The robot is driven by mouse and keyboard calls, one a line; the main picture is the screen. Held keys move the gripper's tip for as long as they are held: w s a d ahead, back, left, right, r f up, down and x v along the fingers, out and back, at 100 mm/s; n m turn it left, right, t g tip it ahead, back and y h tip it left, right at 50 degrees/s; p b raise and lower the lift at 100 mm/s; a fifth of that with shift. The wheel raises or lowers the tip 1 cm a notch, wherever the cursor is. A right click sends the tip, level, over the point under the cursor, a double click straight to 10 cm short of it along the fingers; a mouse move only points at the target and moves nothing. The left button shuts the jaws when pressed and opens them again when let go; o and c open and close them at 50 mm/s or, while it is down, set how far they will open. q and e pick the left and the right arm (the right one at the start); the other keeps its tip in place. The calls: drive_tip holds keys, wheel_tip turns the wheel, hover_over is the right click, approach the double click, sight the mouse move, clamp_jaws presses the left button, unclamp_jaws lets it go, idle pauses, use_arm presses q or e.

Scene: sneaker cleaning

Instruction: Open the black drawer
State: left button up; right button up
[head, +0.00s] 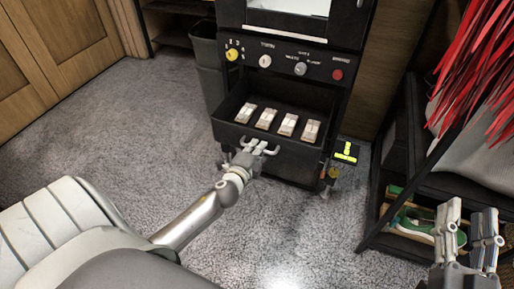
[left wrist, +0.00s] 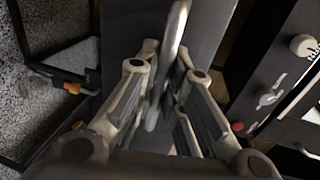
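The black drawer (head: 228,133) is in the lower part of the black cabinet in the head view. It is pulled out, with its inside showing. Several small grey-and-white blocks (head: 266,119) lie in it in a row. My left gripper (head: 257,149) is at the middle of the drawer front. In the left wrist view, its fingers (left wrist: 165,85) are close on both sides of the metal drawer handle (left wrist: 176,38) and appear shut on it. My right gripper (head: 466,232) is at the lower right of the head view, fingers apart and empty, away from the drawer.
Knobs and a red button (head: 337,74) are on the panel above the drawer. A dark bin (head: 208,65) stands left of the cabinet. A black rack (head: 398,190) with a green shoe (head: 412,222) and red strips (head: 480,70) is at right. The carpet at left is clear.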

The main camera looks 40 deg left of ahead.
use_arm(q)
drive_tip(key=o, duration=0.4)
drive_tip(key=shift+s, duration=0.1)
drive_tip(key=v, duration=1.1)
drive_tip(key=shift+s+d, duration=0.15)
drive_tip(key=shift+s, duration=0.2)
drive_tip(key=shift+d+r, duration=0.1)
